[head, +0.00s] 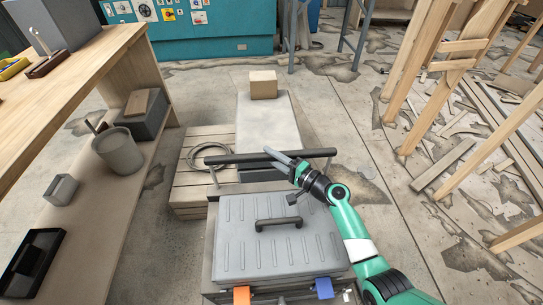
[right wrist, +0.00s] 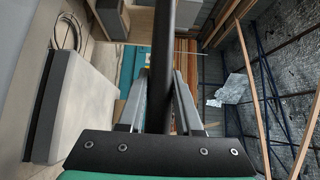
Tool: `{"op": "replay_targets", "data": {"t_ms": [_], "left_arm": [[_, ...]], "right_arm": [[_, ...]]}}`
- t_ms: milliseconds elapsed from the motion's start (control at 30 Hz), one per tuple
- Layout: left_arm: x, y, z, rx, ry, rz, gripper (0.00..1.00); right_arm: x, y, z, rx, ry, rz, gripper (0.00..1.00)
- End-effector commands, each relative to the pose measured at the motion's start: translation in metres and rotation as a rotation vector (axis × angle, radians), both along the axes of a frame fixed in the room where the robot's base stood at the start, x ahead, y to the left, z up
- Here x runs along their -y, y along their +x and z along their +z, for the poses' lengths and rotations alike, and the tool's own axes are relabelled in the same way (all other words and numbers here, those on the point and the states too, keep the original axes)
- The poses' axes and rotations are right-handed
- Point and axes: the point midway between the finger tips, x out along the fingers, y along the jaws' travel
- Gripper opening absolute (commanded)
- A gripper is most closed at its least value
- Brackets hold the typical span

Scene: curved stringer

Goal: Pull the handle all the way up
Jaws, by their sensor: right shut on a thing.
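A long dark bar handle (head: 225,158) runs level across the middle of the head view, in front of a grey padded block. My right gripper (head: 280,158) reaches it from the lower right and is shut on it near its middle. In the right wrist view the dark bar (right wrist: 161,60) stands between the two grey fingers of my gripper (right wrist: 160,100). The fingers cover a short part of the bar. A second, smaller dark handle (head: 278,222) sits on a ribbed grey lid and is untouched. My left gripper is not in view.
The grey lid (head: 240,255) with orange and blue latches is in front. A coiled hose (head: 198,158) lies on a wooden pallet (head: 190,190). A wooden workbench (head: 75,65) stands left; timber frames stand right.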

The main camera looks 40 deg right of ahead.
Motion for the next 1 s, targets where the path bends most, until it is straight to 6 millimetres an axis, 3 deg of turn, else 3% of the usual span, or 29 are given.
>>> {"op": "replay_targets", "data": {"t_ms": [167,267,700,1000], "left_arm": [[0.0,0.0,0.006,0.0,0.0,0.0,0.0],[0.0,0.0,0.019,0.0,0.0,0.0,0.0],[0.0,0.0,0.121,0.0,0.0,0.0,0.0],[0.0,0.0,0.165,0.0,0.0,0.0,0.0]], "right_arm": [[0.0,0.0,0.008,0.001,-0.001,0.001,0.0],[0.0,0.0,0.022,0.002,-0.002,0.001,0.0],[0.0,0.0,0.138,0.005,-0.002,0.002,0.0],[0.0,0.0,0.19,0.006,-0.001,0.001,0.0]]}}
